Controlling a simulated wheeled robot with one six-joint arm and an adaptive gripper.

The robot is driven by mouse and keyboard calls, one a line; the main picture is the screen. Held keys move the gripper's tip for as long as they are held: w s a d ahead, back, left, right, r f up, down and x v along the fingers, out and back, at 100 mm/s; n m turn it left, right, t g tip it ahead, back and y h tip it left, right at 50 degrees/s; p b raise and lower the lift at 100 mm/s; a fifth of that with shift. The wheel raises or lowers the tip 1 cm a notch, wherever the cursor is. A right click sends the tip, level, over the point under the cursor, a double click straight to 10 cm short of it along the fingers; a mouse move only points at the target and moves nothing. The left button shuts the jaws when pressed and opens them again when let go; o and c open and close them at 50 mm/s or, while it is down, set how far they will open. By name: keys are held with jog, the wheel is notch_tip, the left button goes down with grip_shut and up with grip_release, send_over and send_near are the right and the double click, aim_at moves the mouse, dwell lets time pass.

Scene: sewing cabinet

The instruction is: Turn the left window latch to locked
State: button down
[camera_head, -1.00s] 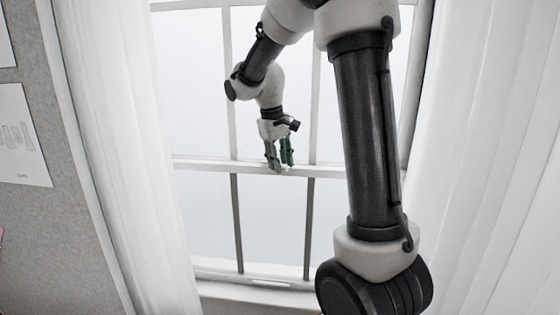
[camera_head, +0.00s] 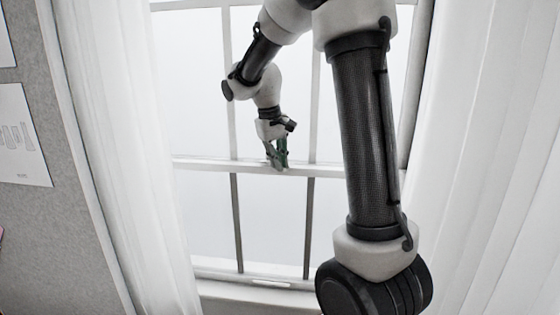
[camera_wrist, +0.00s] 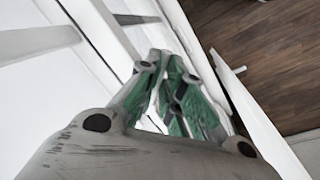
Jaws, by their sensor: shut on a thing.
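My gripper (camera_head: 278,166) is at the window's middle rail (camera_head: 215,164), between the two upright bars. Its green-padded fingers are close together and point down at the rail. In the wrist view my gripper (camera_wrist: 178,88) shows its fingers drawn in toward each other at the white rail. The gripper is shut on the left window latch, which is mostly hidden by the fingers. I cannot make out the latch's angle.
Sheer white curtains (camera_head: 120,150) hang at both sides of the window. The sill (camera_head: 225,290) runs below. A small white piece (camera_wrist: 240,70) sticks out from a white frame edge in the wrist view, with wooden floor (camera_wrist: 275,45) beyond. A pinned paper (camera_head: 22,140) is at left.

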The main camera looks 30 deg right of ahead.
jog(key=w+a+m+g+y, duration=0.1)
jog(key=w+a+m, duration=0.3)
jog(key=m, duration=1.1)
jog(key=shift+w+a+g+y, duration=0.3)
jog(key=shift+w+a+g, duration=0.05)
jog(key=shift+a+g, duration=0.25)
jog(key=c, duration=1.6)
grip_release()
jog(key=shift+o, duration=0.2)
notch_tip(320, 180, up, 10)
